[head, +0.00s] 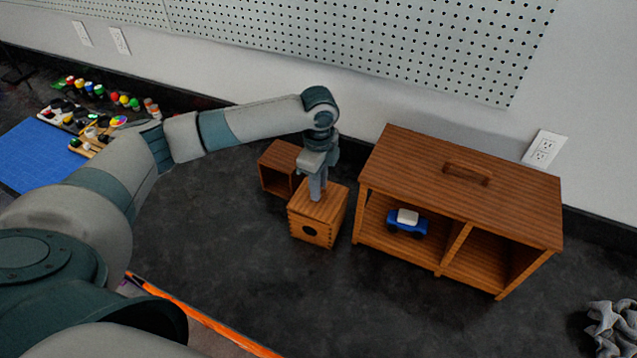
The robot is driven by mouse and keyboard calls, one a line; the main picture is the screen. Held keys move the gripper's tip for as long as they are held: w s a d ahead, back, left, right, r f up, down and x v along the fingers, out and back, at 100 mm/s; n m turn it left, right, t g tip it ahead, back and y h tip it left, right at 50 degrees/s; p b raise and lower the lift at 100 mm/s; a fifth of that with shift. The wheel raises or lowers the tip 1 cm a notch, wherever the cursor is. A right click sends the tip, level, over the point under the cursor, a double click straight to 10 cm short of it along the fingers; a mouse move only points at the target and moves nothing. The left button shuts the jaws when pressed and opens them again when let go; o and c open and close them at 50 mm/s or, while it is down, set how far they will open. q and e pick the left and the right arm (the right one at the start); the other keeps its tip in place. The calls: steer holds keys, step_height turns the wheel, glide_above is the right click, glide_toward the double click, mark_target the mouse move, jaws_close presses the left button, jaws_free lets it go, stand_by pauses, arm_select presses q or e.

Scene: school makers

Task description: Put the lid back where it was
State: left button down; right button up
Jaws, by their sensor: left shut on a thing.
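A small wooden box (312,232) with a round dark hole in its front stands on the dark surface. Its flat wooden top, which looks like the lid (332,196), sits on or very close above the box walls; I cannot tell if there is a gap. My left gripper (317,194) points straight down at the middle of this lid and is shut on it. The part between the fingers is too small to make out. My right gripper is not in view.
An open wooden cube (270,160) stands just behind the box. A large wooden cabinet (400,165) with a top handle stands to the right, with a blue toy car (407,230) inside. Grey cloth (612,325) lies at far right.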

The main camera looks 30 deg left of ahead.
arm_select(q)
steer(key=shift+f, duration=0.35)
steer(key=c, duration=1.5)
jaws_free()
steer(key=shift+r, duration=0.2)
steer(key=shift+r+b, duration=0.3)
steer(key=shift+r, duration=0.35)
step_height(320, 180, up, 12)
steer(key=b, duration=0.3)
steer(key=shift+f+b, duration=0.2)
steer(key=shift+b, duration=0.2)
